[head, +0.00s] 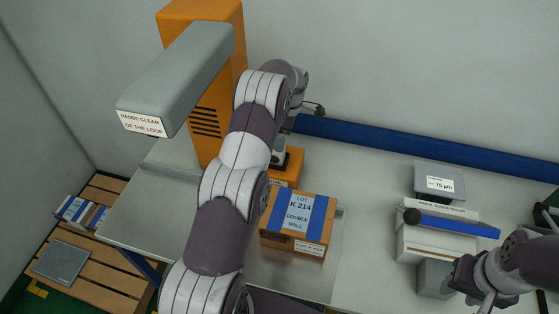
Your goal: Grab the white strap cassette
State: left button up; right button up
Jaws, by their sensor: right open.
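I cannot make out a white strap cassette for certain. A small pale and dark item (279,152) shows at the orange block (291,170), partly hidden behind my left arm, and I cannot tell what it is.
An orange machine (208,125) with a grey overhead arm (180,80) stands at the back left. A carton (298,222) labelled K 214 sits mid-table. A sealer with a blue bar (455,226) and a grey box (438,181) are at right. A slatted pallet (95,268) is lower left.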

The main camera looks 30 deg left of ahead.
aim_at(276, 155)
pick_arm(q)
jog(key=f, duration=0.2)
jog(key=shift+w+a+f, duration=0.2)
jog(key=shift+f, duration=0.1)
jog(key=a+f+p, duration=0.2)
jog(key=p, duration=0.1)
jog(key=shift+s+a, duration=0.1)
jog(key=shift+s, duration=0.3)
jog(key=shift+s+a+f, duration=0.2)
jog(key=shift+f, duration=0.5)
jog(key=shift+s+d+f, duration=0.1)
jog(key=shift+f, duration=0.2)
jog(key=shift+d+f, duration=0.1)
jog(key=shift+d, duration=0.3)
jog(key=shift+w, duration=0.25)
jog(key=c, duration=0.3)
jog(key=shift+a+f, duration=0.1)
jog(key=c, duration=0.6)
jog(key=shift+a, duration=0.15)
jog(key=c, duration=0.3)
jog(key=shift+s, duration=0.1)
pick_arm(e)
jog(key=shift+a+r, duration=0.75)
jog(key=shift+r, duration=0.2)
jog(key=shift+d, duration=0.1)
